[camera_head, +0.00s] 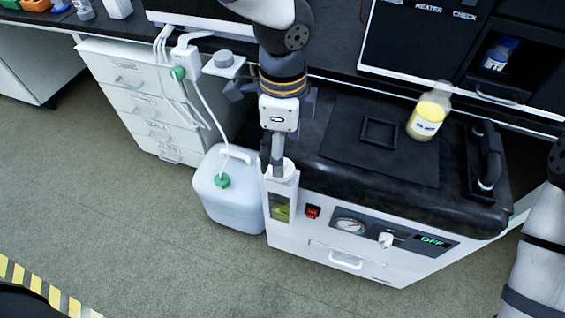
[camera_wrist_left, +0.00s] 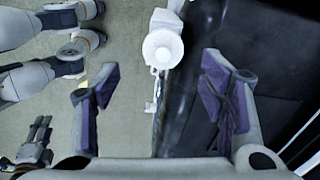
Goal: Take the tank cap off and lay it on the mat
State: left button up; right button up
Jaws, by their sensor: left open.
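The slim white tank (camera_head: 281,205) with a yellow-green window stands at the left front corner of the white unit. Its round white cap (camera_head: 285,171) is on top, partly hidden by my left gripper (camera_head: 277,165). In the left wrist view my left gripper (camera_wrist_left: 160,92) is open and empty, with the cap (camera_wrist_left: 162,48) beyond the gap between its fingers. I cannot tell whether a finger touches it. The black mat (camera_head: 345,153) lies on the unit's dark top. My right arm shows at the right edge; a dark finger-like part in the wrist view may be its gripper.
A yellow-labelled bottle (camera_head: 428,115) stands at the mat's far right, near a thin black square frame (camera_head: 381,132). A dark handled fixture (camera_head: 488,160) is at the unit's right end. A white jug (camera_head: 230,190) with a tube stands left. The mat's front part is clear.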

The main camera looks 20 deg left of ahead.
pick_arm(q)
jog(key=f, duration=0.5)
jog(key=shift+w+a+f, duration=0.15)
jog(key=shift+w+f, duration=0.05)
jog(key=shift+f, duration=0.05)
jog(key=c, duration=1)
jog(key=shift+r, duration=0.15)
jog(key=shift+c, duration=0.2)
